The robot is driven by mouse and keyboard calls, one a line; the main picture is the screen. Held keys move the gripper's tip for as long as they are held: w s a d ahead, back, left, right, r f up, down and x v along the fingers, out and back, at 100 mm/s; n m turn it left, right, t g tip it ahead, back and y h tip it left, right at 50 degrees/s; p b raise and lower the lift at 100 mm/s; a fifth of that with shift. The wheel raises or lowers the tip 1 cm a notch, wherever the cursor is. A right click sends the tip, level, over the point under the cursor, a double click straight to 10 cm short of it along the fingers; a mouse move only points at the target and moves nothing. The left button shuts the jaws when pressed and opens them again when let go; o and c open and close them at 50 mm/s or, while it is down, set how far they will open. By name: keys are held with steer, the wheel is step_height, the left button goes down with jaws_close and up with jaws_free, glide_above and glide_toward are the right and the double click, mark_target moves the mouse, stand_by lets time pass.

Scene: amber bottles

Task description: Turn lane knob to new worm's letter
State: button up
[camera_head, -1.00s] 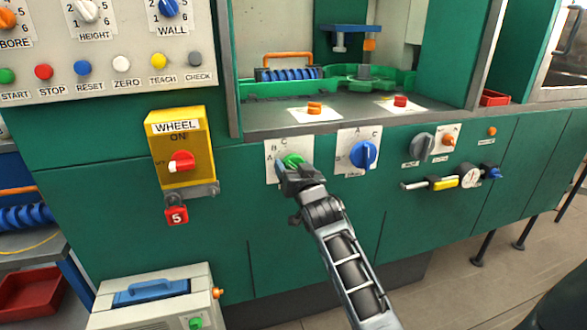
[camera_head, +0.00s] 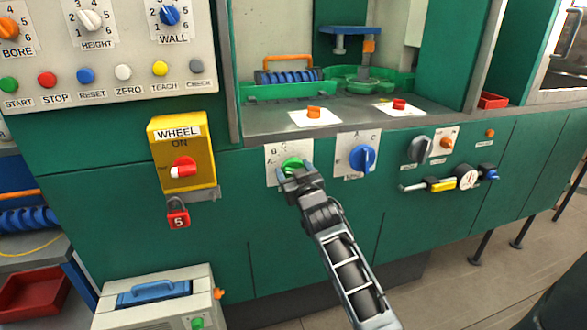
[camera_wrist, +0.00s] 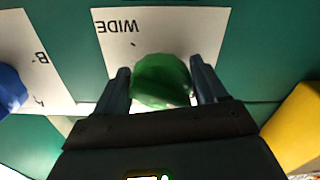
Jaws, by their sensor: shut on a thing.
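A blue knob (camera_head: 362,158) on a similar lettered plate is to the right. Its label is too small to read, and I see no label LANE. The green knob's pointing direction is partly hidden by my gripper.
A blue worm (camera_head: 288,76) with an orange handle lies in the green machine bed. A yellow WHEEL box (camera_head: 182,155) with a red padlock (camera_head: 178,213) is left of the knobs. A grey knob (camera_head: 420,149) and a yellow-handled gauge fitting (camera_head: 441,184) are to the right.

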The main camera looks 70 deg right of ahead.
steer(key=shift+n+p, duration=0.35)
steer(key=shift+n, duration=0.45)
steer(key=o, duration=0.9)
steer(key=shift+o, duration=0.2)
steer(key=shift+s+a, duration=0.1)
steer(key=shift+s+a+f, duration=0.1)
steer(key=shift+s+a, duration=0.15)
steer(key=b+v, duration=0.1)
steer(key=v, duration=0.6)
steer(key=shift+b, duration=0.35)
